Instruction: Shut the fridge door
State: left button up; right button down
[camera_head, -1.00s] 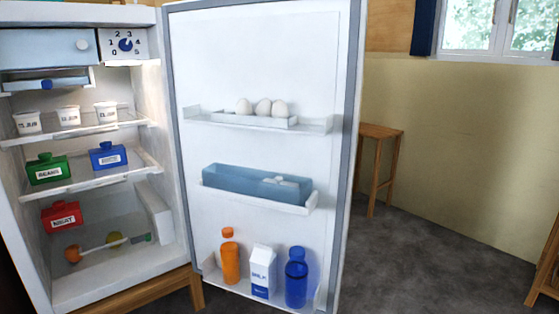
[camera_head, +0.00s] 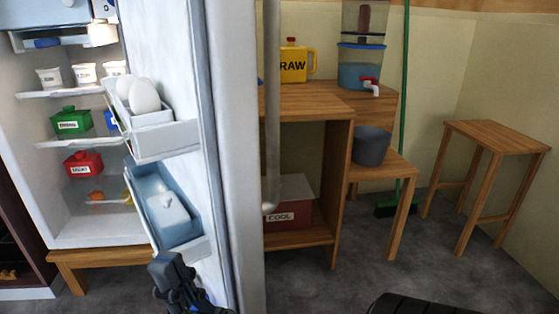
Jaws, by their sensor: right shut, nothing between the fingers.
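The fridge door (camera_head: 205,170) stands open, seen nearly edge-on in the head view. Its inner face with shelves is on the left, and its outer side with a long grey handle (camera_head: 272,120) is on the right. The fridge body (camera_head: 40,200) is on the left, with its shelves exposed. My right gripper (camera_head: 172,268) is dark, shut and empty at the bottom, in front of the door's inner face below the blue tray. I cannot tell whether it touches the door. My left gripper is not in view.
Door shelves hold white eggs (camera_head: 144,95) and a blue tray (camera_head: 162,205). Right of the door stand a wooden shelf unit (camera_head: 340,190) with a yellow jug (camera_head: 293,64), a grey bucket (camera_head: 371,146) and a stool (camera_head: 490,135).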

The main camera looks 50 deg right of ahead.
aim_at(200, 57)
jog(key=k+l, duration=0.2)
jog(key=l, duration=0.15)
jog(key=k+l, duration=0.15)
jog(key=l, duration=0.25)
jog(key=k+l, duration=0.2)
jog(key=l, duration=0.15)
jog(key=k+l, duration=0.2)
jog(key=l, duration=0.15)
jog(key=k+l, duration=0.15)
jog(key=l, duration=0.2)
jog(key=k+l+z, duration=0.1)
jog(key=l+z, duration=0.15)
jog(key=l, duration=0.25)
